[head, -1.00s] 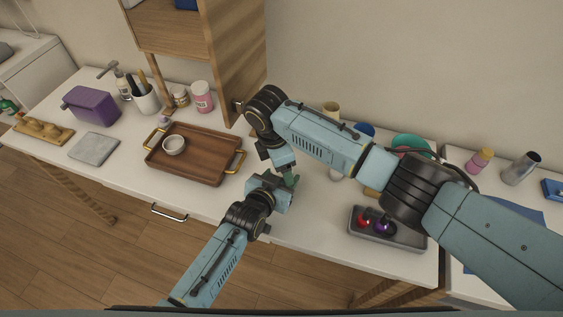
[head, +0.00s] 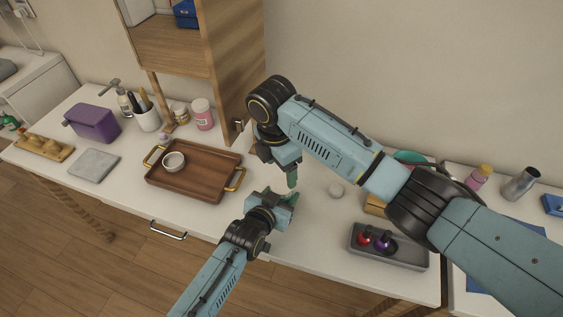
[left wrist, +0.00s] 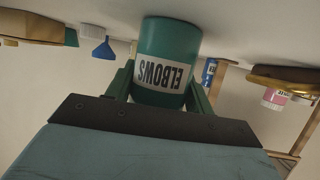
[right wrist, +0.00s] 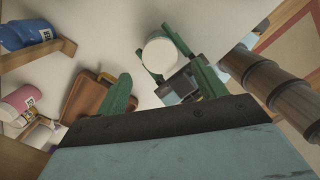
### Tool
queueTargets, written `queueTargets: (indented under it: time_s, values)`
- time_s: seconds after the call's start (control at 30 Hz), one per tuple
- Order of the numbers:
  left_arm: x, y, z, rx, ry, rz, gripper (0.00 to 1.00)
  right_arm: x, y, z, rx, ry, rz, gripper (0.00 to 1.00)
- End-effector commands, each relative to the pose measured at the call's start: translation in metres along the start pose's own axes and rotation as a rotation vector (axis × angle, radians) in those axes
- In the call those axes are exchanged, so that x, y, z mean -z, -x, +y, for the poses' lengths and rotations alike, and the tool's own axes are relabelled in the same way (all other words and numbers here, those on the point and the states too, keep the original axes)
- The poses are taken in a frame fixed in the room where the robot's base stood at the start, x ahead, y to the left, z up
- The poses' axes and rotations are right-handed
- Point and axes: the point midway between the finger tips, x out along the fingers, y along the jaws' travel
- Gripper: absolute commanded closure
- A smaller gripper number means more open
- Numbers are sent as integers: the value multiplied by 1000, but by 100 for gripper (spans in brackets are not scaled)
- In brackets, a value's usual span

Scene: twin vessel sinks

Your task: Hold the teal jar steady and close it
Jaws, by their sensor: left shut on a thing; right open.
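The teal jar, labelled ELBOWS, shows in the left wrist view (left wrist: 168,50) between my left gripper's fingers (left wrist: 158,88). My left gripper is shut on it near the table; in the head view that gripper (head: 288,198) largely hides it. The right wrist view shows the jar's round whitish top (right wrist: 161,52); I cannot tell if this is a lid or the open mouth. My right gripper (head: 291,180) is open and empty just above and behind the left one; its fingers (right wrist: 160,88) stand apart. A small round whitish piece (head: 336,190), possibly a lid, lies on the table to the right.
A brown tray (head: 215,190) with a white bowl (head: 174,161) is to the left. A grey tray (head: 405,259) with red and purple things is at the front right. A wooden cabinet (head: 232,60) rises behind.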

Motion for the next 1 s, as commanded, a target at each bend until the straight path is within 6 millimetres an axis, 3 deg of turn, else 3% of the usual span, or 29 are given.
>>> queueTargets:
  time_s: [0.3, 0.67, 0.83, 1.0]
  values:
    - [-1, 0, 0, 0, 0, -1, 100, -4, 15, -1, -30, 253, 72, 30]
    - [-1, 0, 0, 0, 0, -1, 100, -4, 16, -1, -32, 270, 75, 30]
    - [-1, 0, 0, 0, 0, -1, 100, -3, 4, -2, -28, 268, 76, 30]
    - [-1, 0, 0, 0, 0, -1, 100, -1, -22, -1, -27, 269, 76, 30]
